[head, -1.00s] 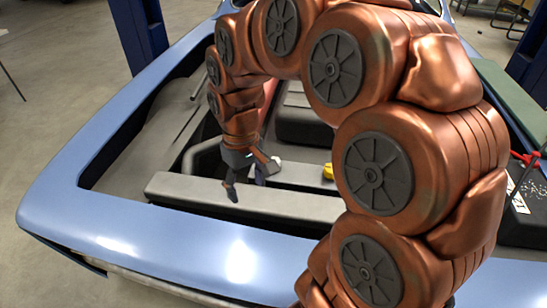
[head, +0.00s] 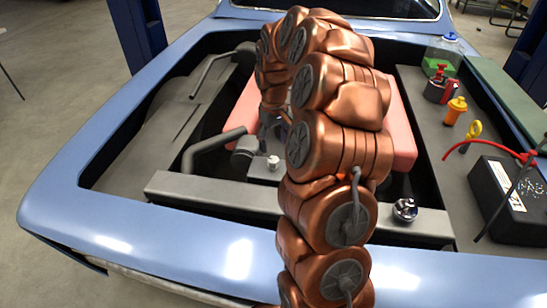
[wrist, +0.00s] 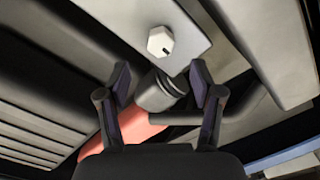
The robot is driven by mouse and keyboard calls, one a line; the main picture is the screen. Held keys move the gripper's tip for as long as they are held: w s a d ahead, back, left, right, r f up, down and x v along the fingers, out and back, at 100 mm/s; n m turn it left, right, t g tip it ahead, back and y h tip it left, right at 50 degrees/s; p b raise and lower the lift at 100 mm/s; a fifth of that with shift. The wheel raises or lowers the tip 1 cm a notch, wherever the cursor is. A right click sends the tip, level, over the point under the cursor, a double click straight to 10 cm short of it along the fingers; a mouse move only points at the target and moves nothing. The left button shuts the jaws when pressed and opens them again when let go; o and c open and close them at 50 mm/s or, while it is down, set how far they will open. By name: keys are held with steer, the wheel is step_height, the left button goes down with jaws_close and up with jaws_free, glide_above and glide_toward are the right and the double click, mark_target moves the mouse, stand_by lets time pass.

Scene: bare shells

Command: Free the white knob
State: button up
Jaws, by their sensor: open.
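The white knob (head: 273,162) stands on a grey bar in the blue car's engine bay. In the wrist view the knob (wrist: 160,41) is a pale faceted piece with a small dark mark, on a light grey bar (wrist: 185,62). My gripper (wrist: 160,74) is open, its two dark fingers spread, with the knob beyond the tips and apart from them. In the head view my gripper is mostly hidden behind my copper arm.
A red engine cover (head: 398,125) lies behind my arm. A dark hose (head: 205,150) bends left of the knob. A chrome cap (head: 405,210) sits on the front crossbar (head: 215,195). A black battery (head: 508,200) with a red cable and several bottles line the right side.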

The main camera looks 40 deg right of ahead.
mark_target(274, 159)
steer(key=shift+f+p, duration=0.95)
steer(key=shift+f, duration=2.6)
steer(key=c, duration=1.1)
